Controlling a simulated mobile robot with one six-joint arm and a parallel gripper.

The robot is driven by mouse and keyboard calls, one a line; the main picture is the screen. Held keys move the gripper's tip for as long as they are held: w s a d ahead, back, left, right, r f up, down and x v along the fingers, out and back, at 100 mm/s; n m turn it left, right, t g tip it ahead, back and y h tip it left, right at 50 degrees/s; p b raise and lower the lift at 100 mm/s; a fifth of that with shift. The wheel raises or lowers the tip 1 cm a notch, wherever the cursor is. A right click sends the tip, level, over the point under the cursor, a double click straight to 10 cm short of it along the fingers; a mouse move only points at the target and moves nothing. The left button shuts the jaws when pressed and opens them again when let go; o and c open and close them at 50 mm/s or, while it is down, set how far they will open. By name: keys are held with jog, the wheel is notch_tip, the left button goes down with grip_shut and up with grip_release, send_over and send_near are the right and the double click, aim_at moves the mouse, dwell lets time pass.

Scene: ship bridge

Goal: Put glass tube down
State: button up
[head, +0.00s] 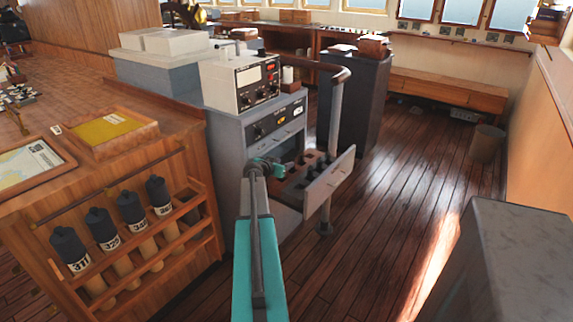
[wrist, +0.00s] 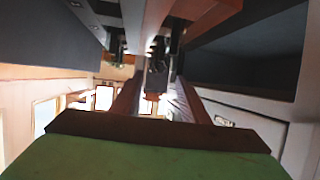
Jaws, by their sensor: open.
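My gripper (head: 279,166) is open at the end of my teal and grey arm, at the left end of a pulled-out drawer (head: 329,184) in the grey console. The drawer holds a reddish-brown rack and several dark upright pieces. I cannot make out a glass tube in either view; my gripper and the dark drawer contents may hide it. The wrist view is crowded with close dark and brown surfaces, and a green surface fills its bottom. It does not show clearly what lies between the fingers.
A wooden cabinet (head: 120,215) with several labelled, dark-capped cylinders (head: 133,210) stands left. A curved handrail (head: 337,95) rises behind the drawer. A grey block (head: 495,255) is at the lower right. The wooden floor (head: 410,190) right of the drawer is clear.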

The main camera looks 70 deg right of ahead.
jog(key=shift+b+v, duration=0.3)
jog(key=shift+v, duration=2)
jog(key=shift+d, duration=0.1)
